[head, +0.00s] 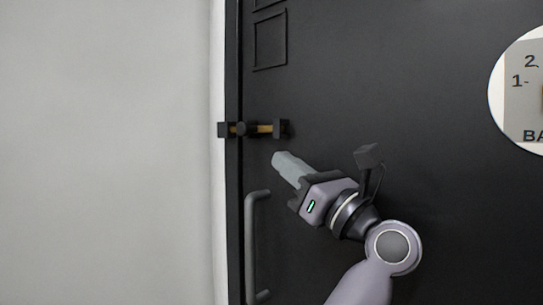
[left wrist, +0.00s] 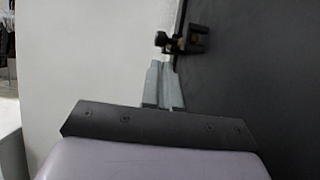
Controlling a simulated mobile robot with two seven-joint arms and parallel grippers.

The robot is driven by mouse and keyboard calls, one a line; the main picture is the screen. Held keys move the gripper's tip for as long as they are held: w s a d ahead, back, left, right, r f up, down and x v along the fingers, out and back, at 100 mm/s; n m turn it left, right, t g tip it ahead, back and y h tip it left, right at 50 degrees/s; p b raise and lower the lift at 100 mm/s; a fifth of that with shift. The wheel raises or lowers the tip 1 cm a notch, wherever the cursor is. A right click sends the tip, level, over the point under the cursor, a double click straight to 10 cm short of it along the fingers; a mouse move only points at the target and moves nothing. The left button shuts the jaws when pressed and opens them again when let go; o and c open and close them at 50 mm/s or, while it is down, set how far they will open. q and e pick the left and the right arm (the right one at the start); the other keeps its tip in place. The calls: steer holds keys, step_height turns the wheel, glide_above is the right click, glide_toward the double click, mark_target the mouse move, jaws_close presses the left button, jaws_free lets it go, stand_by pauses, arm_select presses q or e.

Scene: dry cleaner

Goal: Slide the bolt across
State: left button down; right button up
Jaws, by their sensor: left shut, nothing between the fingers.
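The bolt (head: 264,129) is a short brass-coloured rod lying level on the black door. A dark round knob (head: 240,128) sits near its left end, by the door's edge. A dark bracket (head: 281,128) holds its right end, and a dark keeper (head: 223,129) is on the frame side at left. My left gripper (head: 281,159) is shut and empty, its grey fingertips just below and right of the bolt, apart from it. In the left wrist view the fingertips (left wrist: 162,66) point up towards the knob (left wrist: 161,40). My right gripper is not seen.
A dark vertical door handle (head: 251,245) stands below the bolt, left of my gripper. A pale wall (head: 110,150) fills the left. A round inset sign (head: 520,90) shows at the right. The black door (head: 400,80) is otherwise clear around the bolt.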

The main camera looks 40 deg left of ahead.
arm_select(q)
steer(key=v, duration=0.5)
steer(key=shift+d+f+b, duration=0.1)
steer(key=shift+d+b, duration=0.15)
steer(key=shift+b, duration=0.05)
